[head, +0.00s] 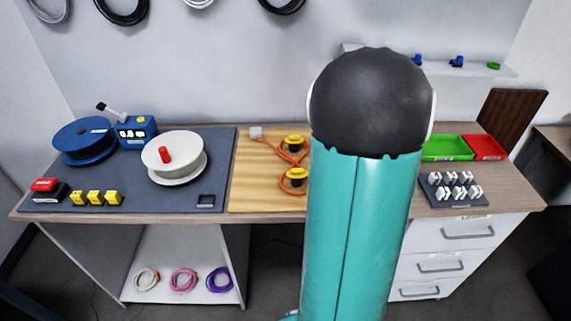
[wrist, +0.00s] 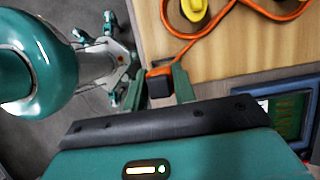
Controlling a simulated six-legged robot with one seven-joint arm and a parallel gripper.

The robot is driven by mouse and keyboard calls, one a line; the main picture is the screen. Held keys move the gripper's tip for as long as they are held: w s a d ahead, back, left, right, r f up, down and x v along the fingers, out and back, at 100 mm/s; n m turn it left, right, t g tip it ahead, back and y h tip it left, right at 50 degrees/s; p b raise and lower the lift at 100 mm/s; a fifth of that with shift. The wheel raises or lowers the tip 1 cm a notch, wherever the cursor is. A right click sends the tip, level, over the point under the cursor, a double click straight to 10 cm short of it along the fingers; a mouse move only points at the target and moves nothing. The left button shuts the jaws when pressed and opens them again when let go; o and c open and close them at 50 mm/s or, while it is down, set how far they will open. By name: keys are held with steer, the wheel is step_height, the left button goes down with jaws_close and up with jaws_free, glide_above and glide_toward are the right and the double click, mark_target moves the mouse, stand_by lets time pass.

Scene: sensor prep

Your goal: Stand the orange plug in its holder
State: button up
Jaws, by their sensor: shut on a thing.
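My gripper (wrist: 160,80) shows in the wrist view, its two green fingers shut on the orange plug (wrist: 159,88). The plug looks like a dark block with an orange edge, and the orange cable (wrist: 183,49) runs up from it. The plug appears beside the edge of the wooden board; its height above the surface is unclear. In the head view my teal arm hides my gripper and the plug. The orange cable (head: 284,155) also shows there, looped by two yellow-topped posts (head: 295,177). I cannot tell for certain which thing is the holder.
The wooden board (head: 255,185) lies mid-bench. On the grey mat (head: 150,200) are a white spool (head: 183,172), a blue spool (head: 72,140), yellow blocks (head: 96,198) and a small dark square frame (head: 206,201). Green (head: 447,148) and red (head: 487,147) trays stand right.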

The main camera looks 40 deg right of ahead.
steer(key=shift+f, duration=1.15)
steer(key=shift+f, duration=0.1)
steer(key=shift+f, duration=1.3)
steer(key=shift+f, duration=1)
stand_by(0.5)
steer(key=o, duration=1.1)
steer(key=shift+c, duration=0.2)
steer(key=shift+r, duration=0.15)
steer(key=shift+r, duration=3.9)
